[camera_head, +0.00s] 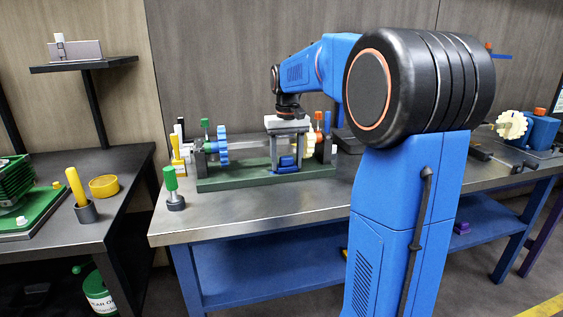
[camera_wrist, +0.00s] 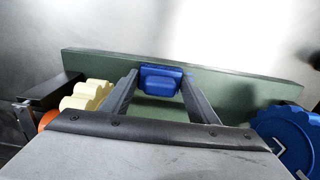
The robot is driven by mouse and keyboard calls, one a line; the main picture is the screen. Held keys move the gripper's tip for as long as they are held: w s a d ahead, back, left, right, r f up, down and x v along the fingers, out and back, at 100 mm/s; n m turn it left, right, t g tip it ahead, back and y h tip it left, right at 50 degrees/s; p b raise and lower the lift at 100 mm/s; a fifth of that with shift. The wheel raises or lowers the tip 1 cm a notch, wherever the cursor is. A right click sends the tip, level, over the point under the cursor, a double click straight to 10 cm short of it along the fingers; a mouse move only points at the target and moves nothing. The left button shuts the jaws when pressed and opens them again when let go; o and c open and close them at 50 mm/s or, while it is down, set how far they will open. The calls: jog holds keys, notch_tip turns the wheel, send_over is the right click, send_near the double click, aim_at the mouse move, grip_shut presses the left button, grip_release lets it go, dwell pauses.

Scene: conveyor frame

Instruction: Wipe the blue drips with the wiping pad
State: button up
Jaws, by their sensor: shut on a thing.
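My gripper (camera_head: 287,150) points down over the green conveyor frame base (camera_head: 228,183) on the metal bench. It is shut on a blue block, which looks like the wiping pad (camera_head: 288,162). In the wrist view the pad (camera_wrist: 161,78) sits between the two grey fingers of my gripper (camera_wrist: 160,84), in front of the green base (camera_wrist: 235,90). I cannot tell whether the pad touches the base.
A blue gear (camera_head: 222,146) and a cream gear (camera_head: 309,142) stand on the frame on either side of my gripper. A green-topped peg (camera_head: 171,187) stands at the bench's front left. Bare bench (camera_wrist: 225,30) lies beyond the base in the wrist view.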

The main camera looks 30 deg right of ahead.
aim_at(292, 156)
jog(key=shift+s+d+f, duration=0.1)
jog(key=shift+s+d, duration=0.05)
jog(key=shift+d, duration=0.25)
jog(key=shift+d+r, duration=0.1)
jog(key=shift+r, duration=0.7)
jog(key=shift+d+r, duration=0.3)
jog(key=shift+r, duration=0.55)
jog(key=shift+a+r, duration=0.1)
jog(key=shift+r, duration=1.35)
jog(key=shift+a, duration=0.1)
jog(key=shift+a+r, duration=0.1)
jog(key=shift+r, duration=1.35)
